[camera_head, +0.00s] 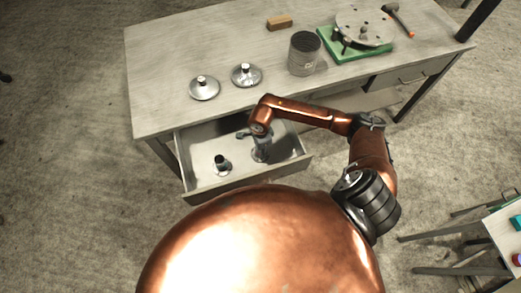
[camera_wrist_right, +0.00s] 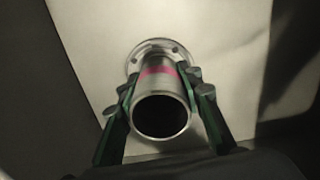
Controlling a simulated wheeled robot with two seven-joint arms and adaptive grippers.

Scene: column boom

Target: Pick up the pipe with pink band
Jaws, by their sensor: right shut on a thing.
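The pipe with pink band (camera_wrist_right: 158,73) is a short metal tube with a flange at its far end. In the right wrist view my right gripper (camera_wrist_right: 160,95) is shut on it, with one green-padded finger on each side. Its open end faces the camera. In the head view my right gripper (camera_head: 259,142) is over the open drawer, and the pipe (camera_head: 260,155) shows below it, partly hidden. I cannot tell whether its flange touches the drawer floor. My left gripper is not in view.
The open drawer (camera_head: 197,187) also holds another flanged pipe (camera_head: 221,164). On the table (camera_head: 165,65) are two flanged metal discs (camera_head: 204,88) (camera_head: 246,75), a mesh can (camera_head: 304,53), a brown block (camera_head: 279,23), a green stand (camera_head: 345,52) with a round plate and a hammer (camera_head: 398,18).

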